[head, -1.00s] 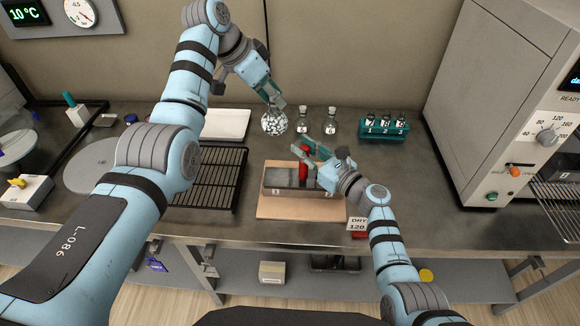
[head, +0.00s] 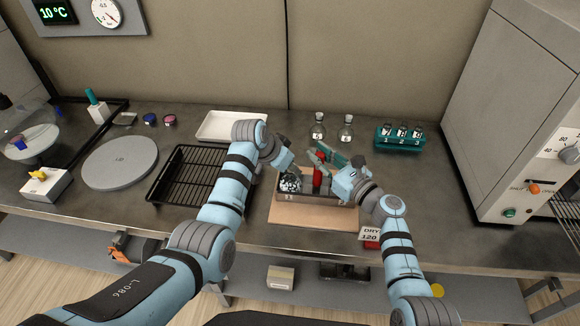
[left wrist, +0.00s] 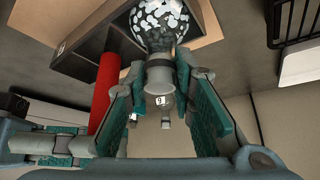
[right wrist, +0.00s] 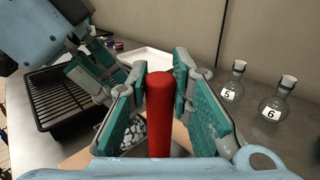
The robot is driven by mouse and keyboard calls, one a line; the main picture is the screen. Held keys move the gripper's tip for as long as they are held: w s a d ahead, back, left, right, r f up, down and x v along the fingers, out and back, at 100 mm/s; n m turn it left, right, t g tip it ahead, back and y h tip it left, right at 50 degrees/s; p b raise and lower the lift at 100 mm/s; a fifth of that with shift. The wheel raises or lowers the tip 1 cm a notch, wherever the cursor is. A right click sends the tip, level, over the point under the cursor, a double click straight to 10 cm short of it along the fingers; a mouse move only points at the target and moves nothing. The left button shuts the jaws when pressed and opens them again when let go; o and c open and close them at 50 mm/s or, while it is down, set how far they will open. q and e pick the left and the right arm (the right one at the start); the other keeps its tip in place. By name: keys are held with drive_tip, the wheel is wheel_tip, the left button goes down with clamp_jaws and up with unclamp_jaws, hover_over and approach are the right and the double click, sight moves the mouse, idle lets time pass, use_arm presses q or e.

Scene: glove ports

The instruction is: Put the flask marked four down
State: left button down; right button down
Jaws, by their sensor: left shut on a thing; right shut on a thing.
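A round flask (head: 290,184) with white patches sits at the left end of the grey carrier box (head: 318,198). My left gripper (head: 286,170) is shut on its neck from above; the left wrist view shows the bulb (left wrist: 160,22) beyond the fingers. No number shows on this flask. Its bulb appears within the carrier's left compartment, but I cannot tell whether it touches the floor. My right gripper (right wrist: 158,95) is shut on the carrier's upright red handle (right wrist: 159,120), which also shows in the head view (head: 318,178). The carrier stands on a tan board (head: 305,216).
Flasks marked 5 (right wrist: 233,85) and 6 (right wrist: 276,100) stand behind the carrier. A teal rack (head: 399,140) with numbered vessels is at back right. A black wire rack (head: 185,178) and white tray (head: 228,124) lie left. A DRY 120 sign (head: 371,235) stands front right.

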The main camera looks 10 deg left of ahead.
use_arm(q)
drive_tip(key=c, duration=1.4)
unclamp_jaws()
drive_tip(key=shift+f, duration=0.1)
drive_tip(key=shift+o, duration=0.2)
drive_tip(key=shift+s+a+r, duration=0.1)
drive_tip(key=shift+r, duration=0.3)
drive_tip(key=v, duration=1.1)
drive_tip(key=shift+r, duration=0.15)
drive_tip(key=shift+s+a, duration=0.1)
drive_tip(key=shift+s, duration=0.05)
use_arm(e)
drive_tip(key=c, duration=1.4)
unclamp_jaws()
drive_tip(key=shift+o, duration=0.2)
